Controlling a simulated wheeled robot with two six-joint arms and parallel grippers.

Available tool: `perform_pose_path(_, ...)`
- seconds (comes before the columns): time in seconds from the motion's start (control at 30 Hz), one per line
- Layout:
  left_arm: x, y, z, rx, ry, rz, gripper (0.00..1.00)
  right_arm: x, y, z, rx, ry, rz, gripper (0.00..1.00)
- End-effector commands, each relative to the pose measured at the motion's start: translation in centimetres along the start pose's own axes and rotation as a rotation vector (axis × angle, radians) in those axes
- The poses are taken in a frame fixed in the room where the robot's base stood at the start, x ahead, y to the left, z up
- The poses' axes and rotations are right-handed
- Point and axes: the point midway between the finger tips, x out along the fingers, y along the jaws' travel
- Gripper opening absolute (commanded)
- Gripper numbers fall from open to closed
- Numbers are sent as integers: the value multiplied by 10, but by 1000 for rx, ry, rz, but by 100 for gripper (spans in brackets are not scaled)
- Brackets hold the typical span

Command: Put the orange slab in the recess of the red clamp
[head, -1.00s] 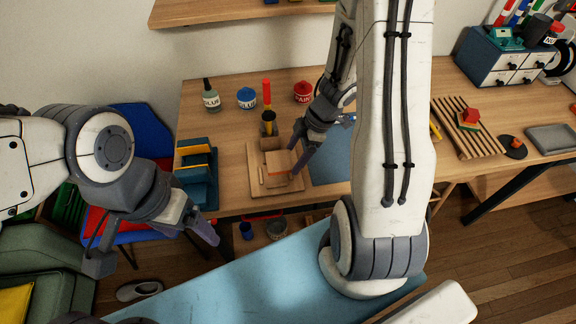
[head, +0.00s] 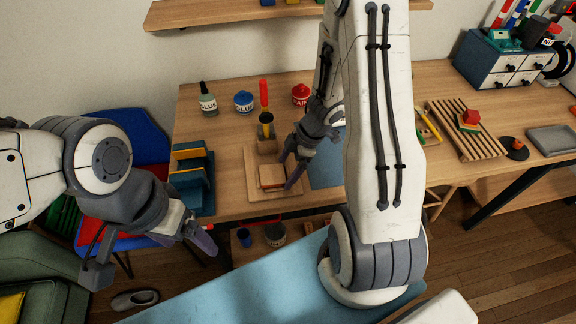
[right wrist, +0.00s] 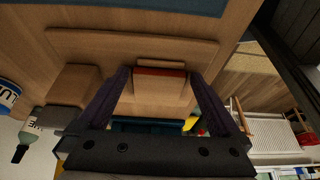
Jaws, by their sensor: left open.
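A small orange-tan slab (head: 271,172) with a red-orange edge lies on a wooden base board (head: 258,196) on the bench. In the right wrist view a wooden block with a red-orange strip (right wrist: 160,72) lies between the fingers. I cannot clearly make out a red clamp; the strip may belong to it or to the slab. My right gripper (head: 290,172) is low beside the slab, fingers apart. It also shows in the right wrist view (right wrist: 160,74), with gaps beside the block. My left gripper (head: 195,244) is open and empty in front of the bench, far from the slab.
A blue rack (head: 194,185) stands left of the board. A glue bottle (head: 208,100), a blue pot (head: 243,101) and a red pot (head: 300,94) stand further back. A blue mat (head: 326,168) lies right of the board.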

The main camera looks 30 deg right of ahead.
Motion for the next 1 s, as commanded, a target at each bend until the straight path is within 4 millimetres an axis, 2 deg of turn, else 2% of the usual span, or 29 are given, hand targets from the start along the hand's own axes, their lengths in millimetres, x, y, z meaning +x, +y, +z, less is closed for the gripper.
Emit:
perform_pose_path(0.17, -10, 1, 0, 0, 0, 0, 84, -17, 1, -1, 1, 1, 3, 100)
perform_pose_path(0.4, -33, 2, -2, 0, 0, 0, 84, -68, 1, -2, 0, 0, 6, 100)
perform_pose_path(0.6, -44, 3, -2, -1, 0, 0, 84, -103, 1, -1, 0, -1, 4, 100)
perform_pose_path(0.8, -47, 3, -2, -2, 0, 0, 84, -119, 0, 0, 1, 1, 2, 100)
perform_pose_path(1.0, -47, 3, -2, -1, 0, 0, 84, -121, 0, 0, 0, 1, 1, 100)
